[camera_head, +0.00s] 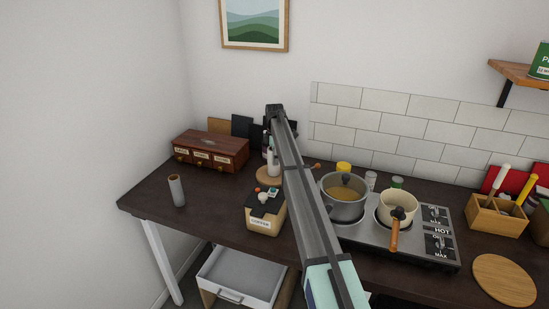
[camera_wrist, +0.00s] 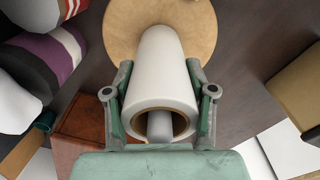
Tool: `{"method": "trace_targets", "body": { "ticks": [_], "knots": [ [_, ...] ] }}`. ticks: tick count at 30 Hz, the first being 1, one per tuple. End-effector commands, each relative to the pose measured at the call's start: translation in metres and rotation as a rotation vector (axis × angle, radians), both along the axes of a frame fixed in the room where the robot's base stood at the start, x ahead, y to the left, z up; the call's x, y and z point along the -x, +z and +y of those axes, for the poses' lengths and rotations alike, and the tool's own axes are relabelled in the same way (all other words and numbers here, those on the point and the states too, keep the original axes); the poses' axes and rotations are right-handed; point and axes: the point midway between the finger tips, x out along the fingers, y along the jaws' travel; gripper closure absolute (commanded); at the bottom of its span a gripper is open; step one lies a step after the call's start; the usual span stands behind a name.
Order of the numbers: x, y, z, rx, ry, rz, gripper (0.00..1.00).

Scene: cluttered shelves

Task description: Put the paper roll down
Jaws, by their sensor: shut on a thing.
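The paper roll (camera_wrist: 158,60) is white with a brown cardboard core and shows in the middle of the wrist view. My gripper (camera_wrist: 159,70) is shut on it, with one green finger on each side. A pale rod (camera_wrist: 160,124) shows inside the core, so the roll is around it. A round wooden base (camera_wrist: 118,20) lies beyond the roll's far end. In the head view the roll (camera_head: 273,162) appears upright over the wooden base (camera_head: 262,178), partly behind my arm. I cannot tell whether its lower end touches the base. My fingers are hidden in the head view.
A wooden drawer box (camera_head: 211,150) and dark bottles stand near the roll. A coffee box (camera_head: 263,222) is in front. A stove (camera_head: 405,238) with two pots is to the right.

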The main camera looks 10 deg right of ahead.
Motion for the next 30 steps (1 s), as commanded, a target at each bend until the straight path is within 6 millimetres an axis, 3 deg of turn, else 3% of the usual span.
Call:
{"method": "trace_targets", "body": {
  "ticks": [2, 3, 5, 19, 23, 30],
  "knots": [
    [0.0, -0.002, 0.0, 0.0, 0.0, 0.0, 0.8],
    [0.0, -0.003, 0.0, 0.0, 0.0, 0.0, 0.41],
    [0.0, -0.002, 0.0, 0.0, 0.0, 0.0, 0.2],
    [-0.001, 0.005, 0.0, 0.0, 0.0, -0.001, 0.2],
    [-0.001, 0.021, 0.0, 0.0, 0.0, -0.001, 0.2],
    [-0.002, 0.067, 0.0, 0.0, 0.0, -0.002, 0.2]
  ]
}}
